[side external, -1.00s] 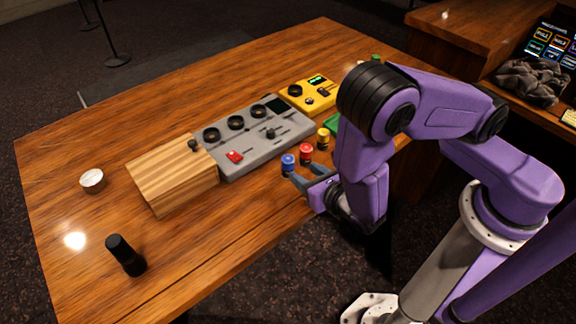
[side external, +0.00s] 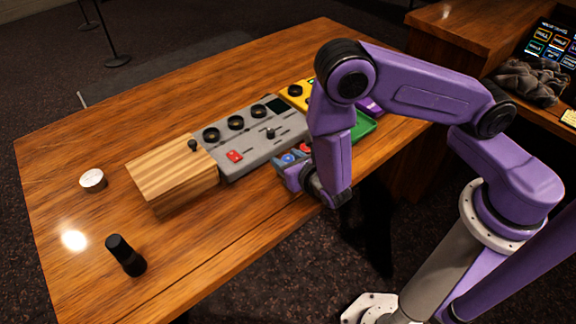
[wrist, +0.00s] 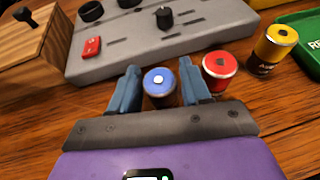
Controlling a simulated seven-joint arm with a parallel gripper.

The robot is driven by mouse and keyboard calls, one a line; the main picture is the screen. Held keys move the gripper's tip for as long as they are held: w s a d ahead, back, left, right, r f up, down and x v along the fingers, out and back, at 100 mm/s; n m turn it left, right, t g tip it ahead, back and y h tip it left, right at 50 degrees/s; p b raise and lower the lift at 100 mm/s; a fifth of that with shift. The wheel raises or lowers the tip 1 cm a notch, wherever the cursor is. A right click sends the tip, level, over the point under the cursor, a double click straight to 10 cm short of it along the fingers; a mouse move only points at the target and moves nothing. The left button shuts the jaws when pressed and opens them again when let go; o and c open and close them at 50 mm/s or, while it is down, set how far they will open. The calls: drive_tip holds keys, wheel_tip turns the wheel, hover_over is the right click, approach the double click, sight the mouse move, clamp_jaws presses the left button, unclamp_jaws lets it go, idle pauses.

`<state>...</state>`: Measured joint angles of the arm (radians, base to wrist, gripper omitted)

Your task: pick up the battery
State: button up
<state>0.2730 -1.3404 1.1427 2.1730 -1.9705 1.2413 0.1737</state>
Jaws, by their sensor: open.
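Three batteries stand upright in a row in front of the grey mixer in the wrist view. The blue battery (wrist: 160,84) stands between the two fingers of my gripper (wrist: 161,88). The red battery (wrist: 219,70) is just right of the right finger, very close to it. The yellow battery (wrist: 274,47) is farther right. My gripper is open around the blue battery, and I cannot tell whether a finger touches it. In the side view my gripper (side external: 290,172) is low at the table's near edge, and the blue battery top (side external: 288,158) shows between the fingers.
The grey mixer (side external: 255,140) is right behind the batteries, with a wooden box (side external: 170,170) to its left. A green tray (side external: 362,127) lies to the right. A black cylinder (side external: 126,256) and a small white-topped tin (side external: 93,180) stand left on bare table.

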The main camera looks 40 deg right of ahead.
drive_tip(key=shift+c, duration=0.3)
drive_tip(key=c, duration=0.8)
drive_tip(key=shift+o, duration=0.2)
drive_tip(key=shift+r, duration=0.1)
